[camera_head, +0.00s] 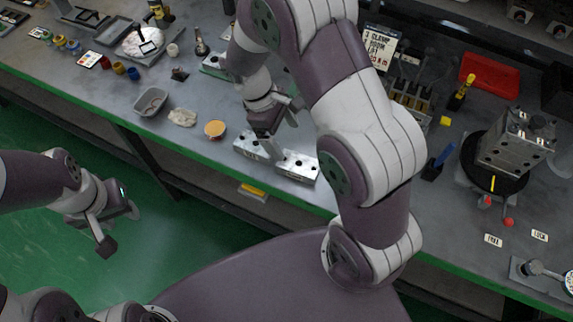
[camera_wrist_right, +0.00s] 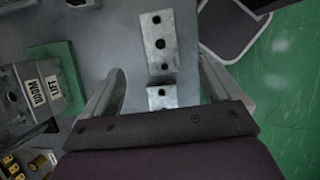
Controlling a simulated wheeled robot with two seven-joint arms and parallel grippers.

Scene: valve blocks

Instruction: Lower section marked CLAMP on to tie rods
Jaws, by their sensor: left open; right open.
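Two bare metal blocks with dark holes lie near the bench's front edge: a left block (camera_head: 250,145) and a right block (camera_head: 297,166). My right gripper (camera_head: 274,135) is open just above them, pointing down. In the right wrist view, the far block (camera_wrist_right: 160,42) and the near block (camera_wrist_right: 162,97) show between its spread fingers (camera_wrist_right: 160,66); contact cannot be told. No CLAMP mark is readable on either. A block stack (camera_head: 515,142) stands on a round dark base (camera_head: 476,168) at right; tie rods are not clearly visible. My left gripper (camera_head: 120,225) is open and empty over the floor.
A CLAMP list card (camera_head: 380,46), a red box (camera_head: 490,75) and a blue-handled item (camera_head: 440,160) stand on the bench. A grey tray (camera_head: 151,101) and an orange-topped dish (camera_head: 215,129) lie left.

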